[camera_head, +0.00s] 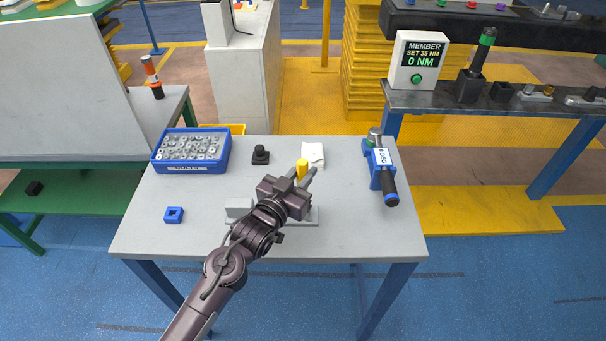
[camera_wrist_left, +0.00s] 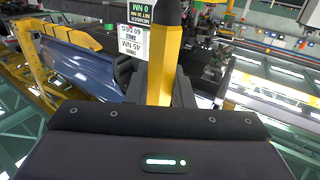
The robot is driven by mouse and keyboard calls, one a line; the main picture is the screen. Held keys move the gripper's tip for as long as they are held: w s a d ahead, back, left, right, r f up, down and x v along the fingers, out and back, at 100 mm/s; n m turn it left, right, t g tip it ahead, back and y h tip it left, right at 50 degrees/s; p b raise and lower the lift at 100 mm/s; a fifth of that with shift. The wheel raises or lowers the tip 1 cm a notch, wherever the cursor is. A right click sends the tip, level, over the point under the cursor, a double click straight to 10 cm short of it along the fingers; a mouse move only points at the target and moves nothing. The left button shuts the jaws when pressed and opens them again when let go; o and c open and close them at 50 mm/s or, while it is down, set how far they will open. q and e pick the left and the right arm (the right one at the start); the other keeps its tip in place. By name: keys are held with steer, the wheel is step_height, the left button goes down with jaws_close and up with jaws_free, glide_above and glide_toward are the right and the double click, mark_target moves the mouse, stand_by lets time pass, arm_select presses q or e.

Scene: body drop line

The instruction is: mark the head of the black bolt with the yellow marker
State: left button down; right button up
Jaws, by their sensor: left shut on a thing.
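The yellow marker (camera_head: 302,166) is held between the fingers of my left gripper (camera_head: 308,178), above the middle of the grey table. In the left wrist view the yellow marker (camera_wrist_left: 162,65) stands between the dark fingers, and its far end is dark. A small black piece with a round top (camera_head: 260,154) stands on the table to the left of the gripper; I cannot tell whether it is the black bolt. A grey metal fixture (camera_head: 240,210) lies under the gripper and is partly hidden by my left arm. My right gripper is not in view.
A blue bin of metal parts (camera_head: 157,165) and a blue square block (camera_head: 173,215) are on the left of the table (camera_head: 150,240). A torque wrench (camera_head: 390,185) rests in a blue holder at right.

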mark_target(303, 162)
arm_select(q)
step_height(303, 162, up, 6)
steer(key=p, duration=0.5)
step_height(303, 162, up, 3)
steer(key=p, duration=0.3)
steer(key=shift+r, duration=0.15)
